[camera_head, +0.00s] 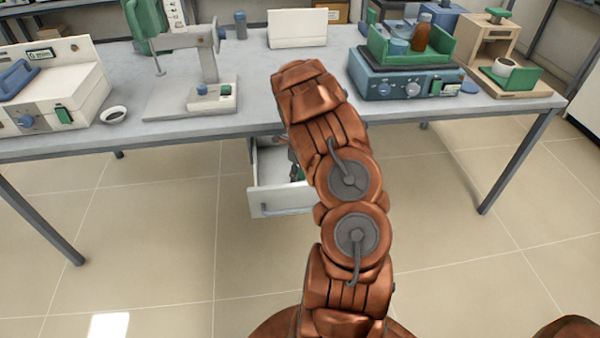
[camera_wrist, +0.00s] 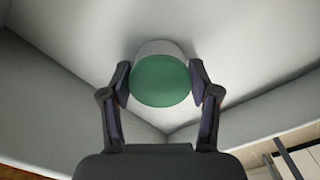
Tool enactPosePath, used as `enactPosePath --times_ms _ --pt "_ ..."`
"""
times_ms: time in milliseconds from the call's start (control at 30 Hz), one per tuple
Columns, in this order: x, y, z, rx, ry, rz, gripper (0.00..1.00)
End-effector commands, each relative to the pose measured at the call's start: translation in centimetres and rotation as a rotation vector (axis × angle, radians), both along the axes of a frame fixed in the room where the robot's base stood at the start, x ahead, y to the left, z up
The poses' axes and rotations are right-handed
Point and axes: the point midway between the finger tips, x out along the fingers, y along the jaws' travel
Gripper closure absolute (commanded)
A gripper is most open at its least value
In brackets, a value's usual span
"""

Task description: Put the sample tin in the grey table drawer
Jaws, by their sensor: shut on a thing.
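The sample tin (camera_wrist: 160,84) is pale with a green top and shows in the middle of the wrist view. My gripper (camera_wrist: 160,80) is shut on it, with a dark finger on either side. The grey table drawer (camera_head: 281,201) is pulled open below the table in the head view. In the wrist view the drawer's pale floor lies behind the tin and its walls (camera_wrist: 85,108) meet at a corner beneath it. I cannot tell whether the tin touches the floor.
The grey table (camera_head: 250,115) stands above the drawer. A white device (camera_head: 60,95) and a small bowl (camera_head: 113,114) are at left, a stand (camera_head: 205,65) is left of centre. A blue instrument (camera_head: 405,85) with a green tray is at right. Tiled floor in front is clear.

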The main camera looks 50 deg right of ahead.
Motion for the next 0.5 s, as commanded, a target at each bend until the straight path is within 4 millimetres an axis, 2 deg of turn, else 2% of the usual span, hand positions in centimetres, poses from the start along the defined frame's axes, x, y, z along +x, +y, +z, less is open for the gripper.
enactPosePath --times_ms 67,100,333,500 --pt "0.01 0.01 -0.30 0.000 0.000 0.000 0.77" --pt "0.00 0.00 -0.33 0.000 0.000 0.000 0.38" --pt "0.01 -0.01 -0.23 0.000 0.000 0.000 0.14" --pt "0.01 0.00 -0.22 0.000 0.000 0.000 0.14"
